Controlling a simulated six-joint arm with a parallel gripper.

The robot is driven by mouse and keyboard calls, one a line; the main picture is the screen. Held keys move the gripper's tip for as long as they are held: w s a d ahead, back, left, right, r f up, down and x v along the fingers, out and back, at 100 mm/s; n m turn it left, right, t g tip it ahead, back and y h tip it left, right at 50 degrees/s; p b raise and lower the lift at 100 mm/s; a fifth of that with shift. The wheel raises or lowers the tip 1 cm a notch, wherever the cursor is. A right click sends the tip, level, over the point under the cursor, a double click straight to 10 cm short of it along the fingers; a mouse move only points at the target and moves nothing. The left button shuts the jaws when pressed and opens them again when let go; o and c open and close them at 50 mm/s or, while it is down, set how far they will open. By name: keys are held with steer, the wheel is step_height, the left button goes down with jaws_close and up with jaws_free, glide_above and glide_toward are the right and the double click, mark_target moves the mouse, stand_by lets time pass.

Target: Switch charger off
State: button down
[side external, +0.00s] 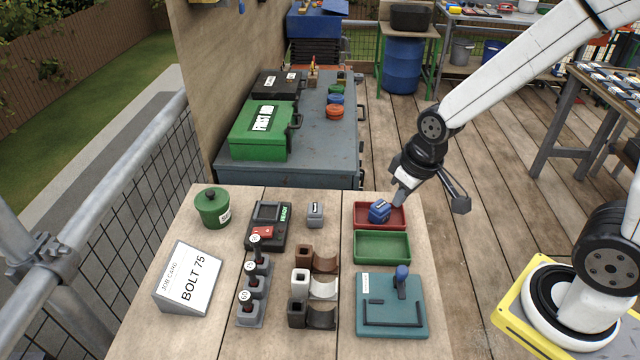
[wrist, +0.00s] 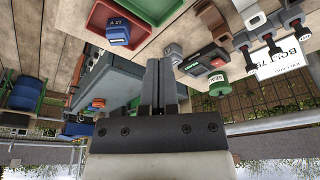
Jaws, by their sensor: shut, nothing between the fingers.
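The charger (side external: 283,217) is a dark box on the wooden table, left of the grey block, with a green READY label on its right side and a red part at its front. It also shows in the wrist view (wrist: 203,60), with its red part toward the lower right. I cannot tell the switch position. My gripper (side external: 398,202) is shut and empty, above the right edge of the red tray, well right of the charger. Its closed fingers show in the wrist view (wrist: 159,65), touching nothing visible.
A blue block (side external: 379,211) sits in the red tray (side external: 361,224), close to my gripper. A grey block (side external: 315,211) stands between tray and charger. A green pot (side external: 211,207), BOLT 75 card (side external: 190,278), row of levers (side external: 251,287), green tray (side external: 383,247) and teal board (side external: 390,329) surround it.

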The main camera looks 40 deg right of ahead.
steer(key=s, duration=0.2)
steer(key=s+d, duration=0.1)
steer(key=shift+f+m, duration=0.25)
steer(key=shift+m, duration=0.15)
steer(key=c, duration=0.6)
jaws_free()
steer(key=shift+w+a, duration=0.1)
steer(key=shift+w, duration=0.05)
steer(key=o, duration=0.3)
steer(key=shift+w+a, duration=0.1)
steer(key=shift+w, duration=0.2)
steer(key=n+y, duration=0.3)
steer(key=n, duration=0.6)
glide_toward(255, 232)
steer(key=shift+s+f+t, duration=0.15)
steer(key=shift+f+t, duration=0.1)
steer(key=shift+t, duration=0.05)
steer(key=shift+x, duration=3.9)
